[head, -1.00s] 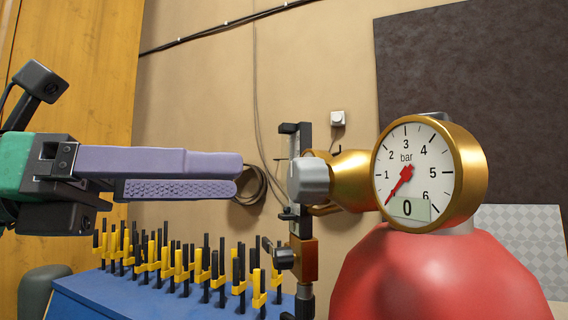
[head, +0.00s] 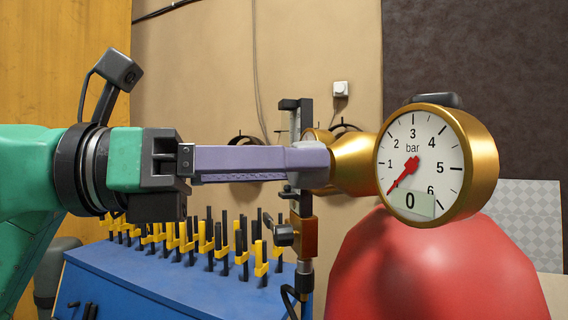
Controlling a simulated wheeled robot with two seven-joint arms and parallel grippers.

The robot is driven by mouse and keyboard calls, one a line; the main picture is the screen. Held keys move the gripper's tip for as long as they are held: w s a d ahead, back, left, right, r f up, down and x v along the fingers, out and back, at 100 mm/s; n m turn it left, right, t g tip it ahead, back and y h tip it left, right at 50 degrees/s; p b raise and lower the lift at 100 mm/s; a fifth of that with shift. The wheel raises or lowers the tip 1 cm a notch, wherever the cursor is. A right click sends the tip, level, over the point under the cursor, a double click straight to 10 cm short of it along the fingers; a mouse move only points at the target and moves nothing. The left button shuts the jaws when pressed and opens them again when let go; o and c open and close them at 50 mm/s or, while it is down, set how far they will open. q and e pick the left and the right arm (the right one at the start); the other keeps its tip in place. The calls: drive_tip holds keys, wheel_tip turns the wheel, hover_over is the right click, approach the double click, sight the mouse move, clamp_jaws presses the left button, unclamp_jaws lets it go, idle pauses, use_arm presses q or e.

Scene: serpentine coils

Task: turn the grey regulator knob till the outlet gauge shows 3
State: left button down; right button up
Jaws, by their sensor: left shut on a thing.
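The grey regulator knob (head: 294,181) sits at the left end of the brass regulator body (head: 355,163). The outlet gauge (head: 411,164) faces me on the right; its red needle points at the bottom left and its small display reads 0. My left gripper (head: 308,160), with purple fingers, comes in level from the left and is shut on the knob. The fingers hide most of the knob. My right gripper is not in view.
A red cylinder (head: 435,270) stands under the gauge. A blue bench (head: 170,285) with several yellow-and-black clamps (head: 222,240) is below my left arm. A black stand (head: 304,115) rises behind the knob.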

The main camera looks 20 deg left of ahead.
use_arm(q)
drive_tip(key=shift+m, duration=0.3)
drive_tip(key=shift+m+y+p, duration=0.4)
drive_tip(key=shift+m+p, duration=0.6)
drive_tip(key=shift+m, duration=7.4)
drive_tip(key=shift+c, duration=1.6)
unclamp_jaws()
